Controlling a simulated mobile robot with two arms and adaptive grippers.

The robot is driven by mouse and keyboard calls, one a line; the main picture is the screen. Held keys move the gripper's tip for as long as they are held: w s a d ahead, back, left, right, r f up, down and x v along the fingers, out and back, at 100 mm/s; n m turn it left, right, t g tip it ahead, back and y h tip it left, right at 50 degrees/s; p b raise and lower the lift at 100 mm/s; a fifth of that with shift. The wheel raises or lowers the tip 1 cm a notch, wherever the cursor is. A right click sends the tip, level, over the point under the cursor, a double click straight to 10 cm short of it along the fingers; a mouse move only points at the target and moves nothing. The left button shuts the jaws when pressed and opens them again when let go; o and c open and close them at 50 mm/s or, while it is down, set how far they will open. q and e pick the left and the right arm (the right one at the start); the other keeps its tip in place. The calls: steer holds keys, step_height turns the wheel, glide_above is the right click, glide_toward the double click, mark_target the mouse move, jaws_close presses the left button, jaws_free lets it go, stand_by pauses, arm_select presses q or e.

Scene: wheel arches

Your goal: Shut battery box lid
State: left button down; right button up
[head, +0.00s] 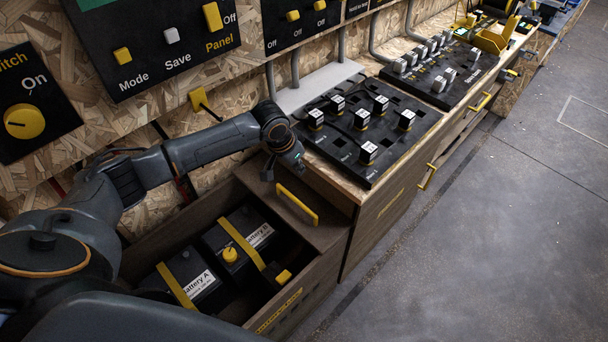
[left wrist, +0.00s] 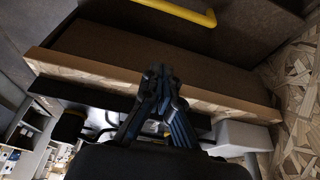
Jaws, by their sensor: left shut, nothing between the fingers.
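The battery box (head: 305,290) is at the lower middle of the head view. It is open from above, with Battery A (head: 192,275) and Battery B (head: 240,238) showing inside. A brown panel with a yellow handle (head: 297,204), seemingly the lid (head: 318,232), is at the box's right end. The handle also shows at the top of the left wrist view (left wrist: 180,10). My left gripper (head: 295,160) is beyond the panel's upper edge, partly hidden by its own wrist. In the left wrist view its closed, empty fingers (left wrist: 160,75) overlap the panel's pale wood edge; contact cannot be told.
A black board with several white-topped blocks (head: 360,130) lies on the bench just right of my left gripper. Switch panels (head: 150,40) line the wooden wall behind. The grey floor (head: 490,230) at the right is clear.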

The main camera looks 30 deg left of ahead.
arm_select(q)
steer(key=b, duration=0.1)
glide_above(306, 196)
step_height(306, 196, down, 9)
steer(key=shift+f, duration=0.15)
steer(key=s, duration=0.1)
steer(key=s+a, duration=0.1)
steer(key=s, duration=0.1)
steer(key=shift+f+p, duration=0.1)
steer(key=shift+p, duration=0.3)
steer(key=shift+s+a+f, duration=0.15)
steer(key=shift+s, duration=0.25)
